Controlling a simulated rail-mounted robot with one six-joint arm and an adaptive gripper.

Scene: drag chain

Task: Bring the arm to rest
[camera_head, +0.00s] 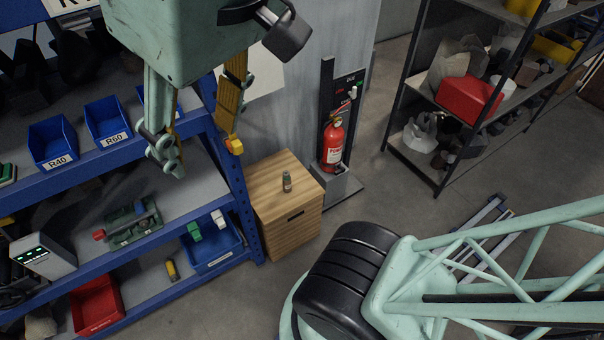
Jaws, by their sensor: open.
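My gripper (203,160) hangs from the top of the head view below a pale green housing. Its two fingers are wide apart, with yellow inner faces, and nothing shows between them. It appears in front of the blue shelf and up and left of a wooden cabinet; the depth between them is hard to judge. A pale green lattice link of my arm with a black ribbed joint fills the lower right. The part joining it to the gripper is out of view.
A blue shelf (205,205) with bins stands at left. A dark rack (412,72) stands at upper right. Bare floor (385,205) lies in the middle.

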